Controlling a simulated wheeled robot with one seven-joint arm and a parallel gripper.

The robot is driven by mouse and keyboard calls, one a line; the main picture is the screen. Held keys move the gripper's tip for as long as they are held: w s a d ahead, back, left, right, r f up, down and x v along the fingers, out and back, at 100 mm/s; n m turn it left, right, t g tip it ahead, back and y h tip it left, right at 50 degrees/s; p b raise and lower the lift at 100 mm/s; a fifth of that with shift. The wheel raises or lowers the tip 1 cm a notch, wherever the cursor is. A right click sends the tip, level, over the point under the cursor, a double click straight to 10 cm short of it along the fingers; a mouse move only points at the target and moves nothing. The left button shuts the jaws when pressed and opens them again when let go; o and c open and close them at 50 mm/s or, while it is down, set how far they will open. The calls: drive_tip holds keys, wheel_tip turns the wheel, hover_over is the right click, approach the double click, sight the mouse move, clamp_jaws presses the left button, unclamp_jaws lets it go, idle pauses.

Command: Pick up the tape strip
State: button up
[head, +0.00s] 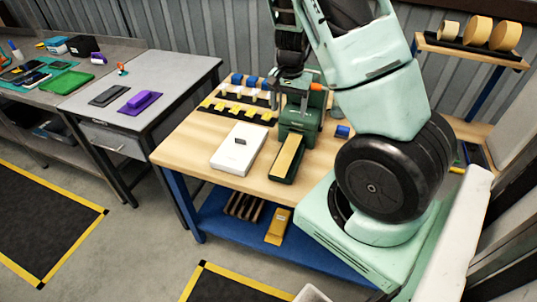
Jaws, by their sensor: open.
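A tan strip (287,157), which looks like the tape strip, lies along the front tray of a dark green dispenser (299,118) on the wooden-topped bench (187,150). My gripper (291,72) hangs from my pale green arm above and behind the strip, close to the top of the dispenser. It is apart from the strip. Its dark fingers are small and blend with the wrist, so the gap between them is hard to see. I see nothing held in it.
A white carton (238,150) with a small dark mark on top stands left of the dispenser. Black racks with yellow and blue pieces (236,103) sit behind it. A small blue block (343,131) lies to the right. A grey table (150,70) stands farther left.

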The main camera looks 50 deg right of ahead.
hover_over(287, 153)
drive_tip(key=f, duration=0.5)
drive_tip(key=f+p, duration=0.1)
drive_tip(key=f, duration=0.5)
drive_tip(key=shift+w+a+f, duration=0.1)
drive_tip(key=shift+a+f, duration=0.1)
drive_tip(key=shift+f, duration=0.05)
drive_tip(key=f, duration=0.3)
drive_tip(key=f+p, duration=0.1)
drive_tip(key=shift+s+d+f, duration=0.2)
drive_tip(key=shift+d, duration=0.05)
drive_tip(key=shift+f, duration=0.6)
drive_tip(key=c, duration=0.9)
